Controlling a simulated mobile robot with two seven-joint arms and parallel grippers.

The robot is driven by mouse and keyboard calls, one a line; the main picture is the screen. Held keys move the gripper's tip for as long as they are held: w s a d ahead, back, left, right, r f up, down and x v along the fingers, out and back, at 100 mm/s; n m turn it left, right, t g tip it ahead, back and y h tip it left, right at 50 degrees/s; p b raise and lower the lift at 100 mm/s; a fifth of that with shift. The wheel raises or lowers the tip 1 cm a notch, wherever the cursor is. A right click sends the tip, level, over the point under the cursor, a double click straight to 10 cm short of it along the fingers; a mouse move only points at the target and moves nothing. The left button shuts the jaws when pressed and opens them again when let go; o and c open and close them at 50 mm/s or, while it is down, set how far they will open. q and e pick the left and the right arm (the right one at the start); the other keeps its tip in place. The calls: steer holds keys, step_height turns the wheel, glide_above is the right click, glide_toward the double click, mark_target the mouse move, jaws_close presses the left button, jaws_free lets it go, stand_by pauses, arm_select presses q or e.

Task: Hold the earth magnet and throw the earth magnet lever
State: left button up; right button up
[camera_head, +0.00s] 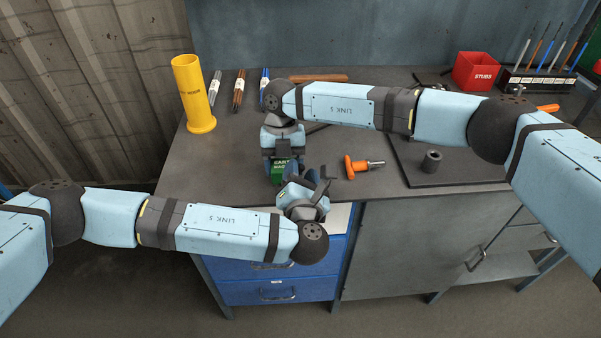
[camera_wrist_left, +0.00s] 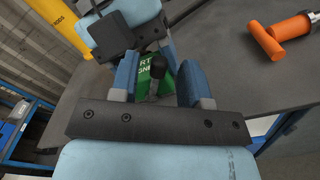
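The green earth magnet (camera_head: 279,178) stands near the front edge of the workbench, partly covered by my grippers. It also shows in the left wrist view (camera_wrist_left: 146,74), with a dark lever (camera_wrist_left: 156,76) in front of its green face. My right gripper (camera_head: 283,164) comes down from behind, with its fingers on either side of the magnet; it appears closed on it. My left gripper (camera_wrist_left: 158,80) is open, one blue finger on each side of the lever, with gaps showing. In the head view, my left gripper (camera_head: 304,176) is just in front of the magnet.
An orange-handled tool (camera_head: 362,166) lies right of the magnet. Further right, a dark cylinder (camera_head: 432,160) stands on a dark plate (camera_head: 462,174). A yellow rod tube (camera_head: 193,95) stands at the left, a red stubs box (camera_head: 476,72) at the back right. The bench's left front is clear.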

arm_select(q)
steer(key=s, duration=1.2)
arm_select(e)
steer(key=o, duration=1.1)
